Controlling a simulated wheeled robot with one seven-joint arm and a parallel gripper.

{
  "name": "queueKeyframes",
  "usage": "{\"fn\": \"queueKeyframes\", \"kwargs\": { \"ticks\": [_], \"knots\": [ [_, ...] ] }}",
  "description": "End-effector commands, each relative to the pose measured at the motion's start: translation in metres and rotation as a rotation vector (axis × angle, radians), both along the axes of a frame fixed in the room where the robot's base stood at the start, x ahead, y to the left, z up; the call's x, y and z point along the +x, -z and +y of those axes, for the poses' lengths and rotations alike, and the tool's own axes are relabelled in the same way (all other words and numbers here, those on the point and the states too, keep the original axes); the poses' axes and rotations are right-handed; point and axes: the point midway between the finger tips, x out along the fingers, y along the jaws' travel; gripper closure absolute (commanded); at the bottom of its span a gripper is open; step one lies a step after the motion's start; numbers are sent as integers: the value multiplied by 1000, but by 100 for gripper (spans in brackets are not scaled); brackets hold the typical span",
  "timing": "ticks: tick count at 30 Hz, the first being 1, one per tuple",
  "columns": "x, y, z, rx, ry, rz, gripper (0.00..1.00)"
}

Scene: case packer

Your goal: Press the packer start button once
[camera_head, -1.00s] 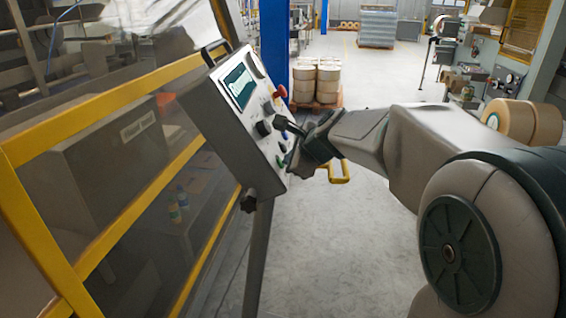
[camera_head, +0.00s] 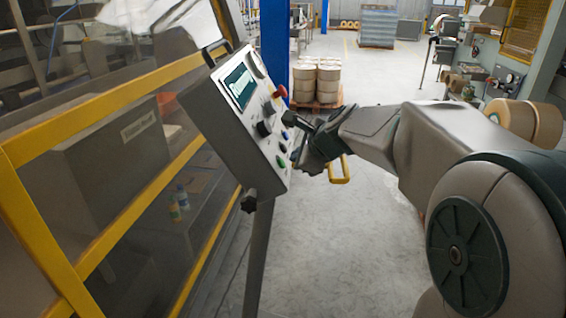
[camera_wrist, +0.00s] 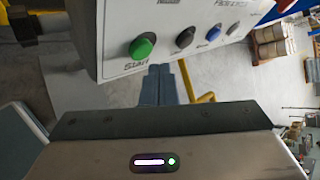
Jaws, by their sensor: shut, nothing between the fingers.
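The control panel (camera_head: 262,125) is a tilted grey box with a white face on a post. In the wrist view its face (camera_wrist: 112,18) carries a green button (camera_wrist: 141,47) with the word START below it, and this button stands proud of the face. The green button also shows low on the panel in the head view (camera_head: 280,161). My gripper (camera_wrist: 158,70) is shut and empty, its fingertips just below the START label in the wrist view. In the head view it is beside the panel's right side. I cannot tell the exact gap to the panel.
A black button (camera_wrist: 185,39) and a blue button (camera_wrist: 213,33) sit right of the green one. A red knob (camera_head: 281,91) and a screen (camera_head: 239,86) are higher up. A yellow guard frame (camera_head: 110,82) stands left.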

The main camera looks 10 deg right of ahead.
Motion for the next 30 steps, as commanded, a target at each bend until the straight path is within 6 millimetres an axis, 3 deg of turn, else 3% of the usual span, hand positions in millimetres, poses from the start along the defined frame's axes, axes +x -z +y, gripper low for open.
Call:
{"fn": "queueKeyframes", "kwargs": {
  "ticks": [13,30],
  "knots": [
    [-8,-22,-36,0,2,0,100],
    [-8,-23,-39,0,0,-1,100]
  ]
}}
